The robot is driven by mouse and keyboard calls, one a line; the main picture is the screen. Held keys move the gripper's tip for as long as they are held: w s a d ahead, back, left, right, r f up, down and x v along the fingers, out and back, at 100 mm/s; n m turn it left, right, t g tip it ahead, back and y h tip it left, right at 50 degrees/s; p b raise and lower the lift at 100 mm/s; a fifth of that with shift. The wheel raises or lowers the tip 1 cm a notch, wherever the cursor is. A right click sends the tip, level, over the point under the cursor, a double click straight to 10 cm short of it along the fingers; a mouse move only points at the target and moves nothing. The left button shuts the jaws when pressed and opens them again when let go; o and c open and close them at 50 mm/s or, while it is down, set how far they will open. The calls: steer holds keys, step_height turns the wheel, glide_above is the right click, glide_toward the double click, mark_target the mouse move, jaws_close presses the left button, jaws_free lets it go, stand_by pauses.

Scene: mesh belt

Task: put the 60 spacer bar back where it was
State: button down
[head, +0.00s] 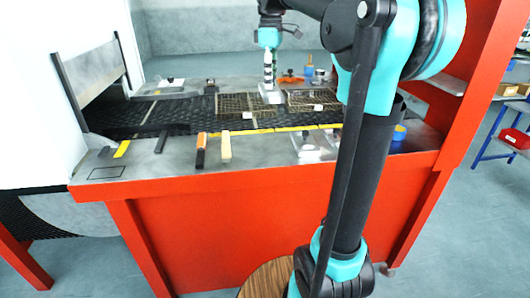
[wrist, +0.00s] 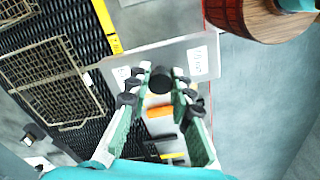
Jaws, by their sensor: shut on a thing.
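My gripper (wrist: 160,82) is shut on a pale, see-through plate (wrist: 182,50) with a white label near each end. The label print is too small to read, so I cannot tell if it says 60. A dark round part (wrist: 160,79) shows between the fingertips. In the head view my gripper (head: 268,72) hangs above the belt, with the pale plate (head: 270,97) at its lower end. A dark bar (head: 161,142) and a yellow bar (head: 122,149) lie farther left.
The black mesh belt (head: 185,110) carries wire trays (head: 243,103). An empty black outline (head: 106,172) is marked at the bench's left front. Clear pieces (head: 307,143) lie on the bench right of centre. A blue-and-yellow item (head: 399,132) stands at the right.

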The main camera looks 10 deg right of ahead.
step_height(320, 180, down, 20)
steer(key=shift+r, duration=0.1)
stand_by(0.5)
steer(key=c, duration=1.8)
jaws_free()
steer(key=o, duration=0.5)
steer(key=shift+c, duration=0.2)
step_height(320, 180, up, 12)
steer(key=shift+s, duration=0.1)
